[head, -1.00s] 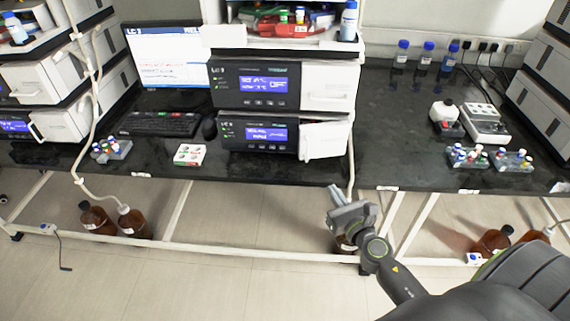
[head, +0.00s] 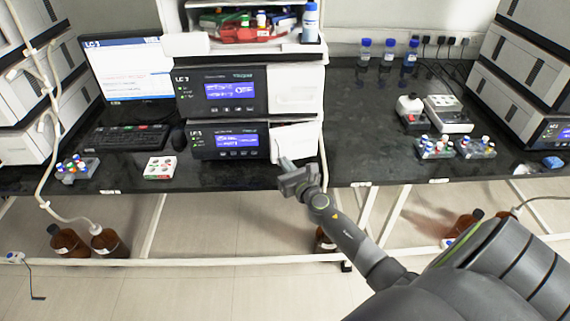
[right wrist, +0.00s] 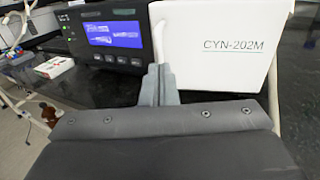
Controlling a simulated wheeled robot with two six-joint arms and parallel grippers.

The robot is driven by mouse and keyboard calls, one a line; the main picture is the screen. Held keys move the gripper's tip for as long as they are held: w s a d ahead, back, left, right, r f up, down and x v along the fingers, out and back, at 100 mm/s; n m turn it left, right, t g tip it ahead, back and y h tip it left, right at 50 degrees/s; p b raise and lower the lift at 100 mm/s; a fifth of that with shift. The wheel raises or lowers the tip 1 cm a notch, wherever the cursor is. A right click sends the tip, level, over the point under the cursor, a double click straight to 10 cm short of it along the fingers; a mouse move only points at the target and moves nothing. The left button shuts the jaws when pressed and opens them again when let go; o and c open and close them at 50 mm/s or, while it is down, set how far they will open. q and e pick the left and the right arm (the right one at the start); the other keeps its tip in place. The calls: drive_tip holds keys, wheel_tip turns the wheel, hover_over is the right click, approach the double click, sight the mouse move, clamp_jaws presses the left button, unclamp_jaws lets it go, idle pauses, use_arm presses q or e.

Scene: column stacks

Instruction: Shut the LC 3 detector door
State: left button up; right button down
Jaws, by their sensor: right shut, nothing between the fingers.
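The LC 3 stack stands on the black bench with two instrument modules. The lower module (head: 228,141) has a blue display and a white door (head: 296,142) at its right side. In the head view this door looks slightly ajar, its left edge standing a little forward. In the right wrist view the door (right wrist: 228,50) reads CYN-202M and fills the upper right. My right gripper (head: 285,163) is shut and empty, just in front of the door's lower left part. Its fingertips (right wrist: 158,70) overlap the door's left edge; I cannot tell whether they touch. My left gripper is not in view.
The upper module (head: 222,92) has a white door (head: 296,89) that looks flush. A red-and-white box (head: 160,168) lies to the left, near the bench edge. Vial racks (head: 435,148) stand to the right. The bench just right of the stack is clear.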

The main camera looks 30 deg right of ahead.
sight(274, 149)
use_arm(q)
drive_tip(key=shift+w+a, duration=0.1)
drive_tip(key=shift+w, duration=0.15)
use_arm(e)
drive_tip(key=shift+w, duration=0.25)
drive_tip(key=w+h, duration=0.1)
drive_tip(key=w+m+h, duration=0.1)
drive_tip(key=w, duration=0.1)
drive_tip(key=shift+a+m+g+h, duration=0.15)
drive_tip(key=shift+m+g+h, duration=0.15)
drive_tip(key=shift+w, duration=0.5)
drive_tip(key=shift+r, duration=0.1)
